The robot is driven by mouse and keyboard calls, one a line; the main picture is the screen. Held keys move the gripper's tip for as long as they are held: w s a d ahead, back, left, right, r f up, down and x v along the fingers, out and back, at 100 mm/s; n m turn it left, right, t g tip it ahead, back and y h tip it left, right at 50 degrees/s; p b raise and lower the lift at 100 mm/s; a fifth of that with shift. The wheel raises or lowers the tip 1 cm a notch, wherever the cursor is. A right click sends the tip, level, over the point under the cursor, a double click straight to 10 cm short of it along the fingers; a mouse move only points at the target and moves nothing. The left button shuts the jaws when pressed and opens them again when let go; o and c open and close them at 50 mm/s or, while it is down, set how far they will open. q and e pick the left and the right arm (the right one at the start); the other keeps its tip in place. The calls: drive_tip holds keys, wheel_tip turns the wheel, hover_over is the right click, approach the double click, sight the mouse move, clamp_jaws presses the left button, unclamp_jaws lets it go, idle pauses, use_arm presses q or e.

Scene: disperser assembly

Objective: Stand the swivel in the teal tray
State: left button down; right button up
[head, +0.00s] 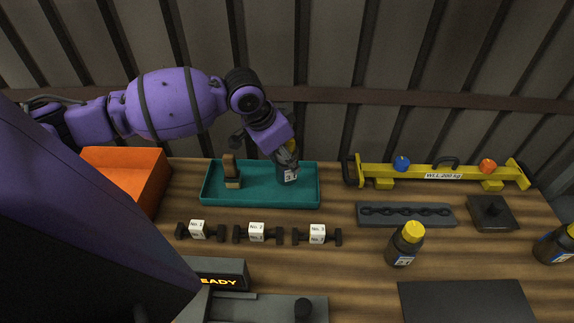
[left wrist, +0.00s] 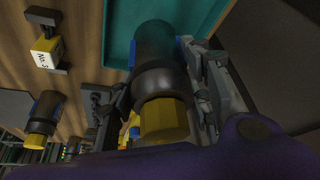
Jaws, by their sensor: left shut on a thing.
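The teal tray (head: 258,198) lies at the back of the table. My left gripper (head: 288,163) is over its right part and shut on a dark bottle (head: 287,177) with a yellow cap. The left wrist view shows this bottle (left wrist: 155,50) between the fingers, its far end toward the teal tray (left wrist: 118,37). I cannot tell whether it touches the tray floor. A tan and black upright piece (head: 232,172), perhaps the swivel, stands in the tray's left part, apart from the gripper. My right gripper is not in view.
An orange bin (head: 137,180) is left of the tray. A yellow lifting beam (head: 440,175), a chain plate (head: 405,214) and another yellow-capped bottle (head: 405,245) are to the right. Several black pieces with numbered white blocks (head: 257,232) lie in front of the tray.

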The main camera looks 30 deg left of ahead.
use_arm(q)
drive_tip(key=f, duration=0.3)
drive_tip(key=shift+w+a+f, duration=0.15)
drive_tip(key=shift+w, duration=0.05)
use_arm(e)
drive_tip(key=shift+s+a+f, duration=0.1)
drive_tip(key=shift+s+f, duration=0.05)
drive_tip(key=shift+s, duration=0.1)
use_arm(q)
drive_tip(key=shift+f, duration=0.2)
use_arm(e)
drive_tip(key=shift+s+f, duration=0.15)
use_arm(q)
drive_tip(key=c, duration=1.1)
unclamp_jaws()
drive_tip(key=shift+s, duration=0.1)
drive_tip(key=shift+o, duration=0.9)
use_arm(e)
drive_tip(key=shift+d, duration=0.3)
